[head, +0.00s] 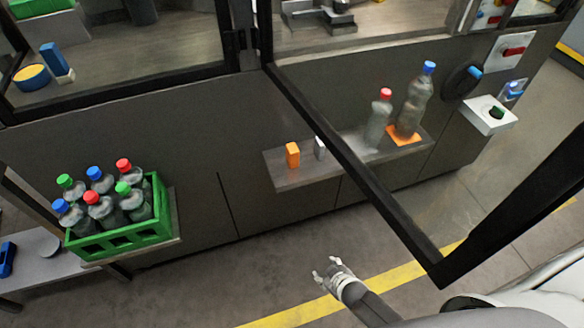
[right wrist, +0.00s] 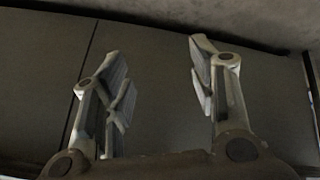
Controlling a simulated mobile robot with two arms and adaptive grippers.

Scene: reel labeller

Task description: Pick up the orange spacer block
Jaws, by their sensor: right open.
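The orange spacer block (head: 292,155) stands upright on a grey shelf (head: 290,182) that sticks out from the machine's dark front. A smaller pale block (head: 320,148) stands just right of it. My right gripper (head: 327,268) is open and empty in the head view, in front of the shelf and lower in the picture, well apart from the orange block. In the right wrist view the open fingers (right wrist: 158,75) face the dark cabinet panel, with nothing between them. The left gripper is not in view.
A dark-framed open door (head: 355,180) crosses in front of the shelf, right of the blocks. A green bottle crate (head: 120,240) stands left. The floor before the shelf is clear.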

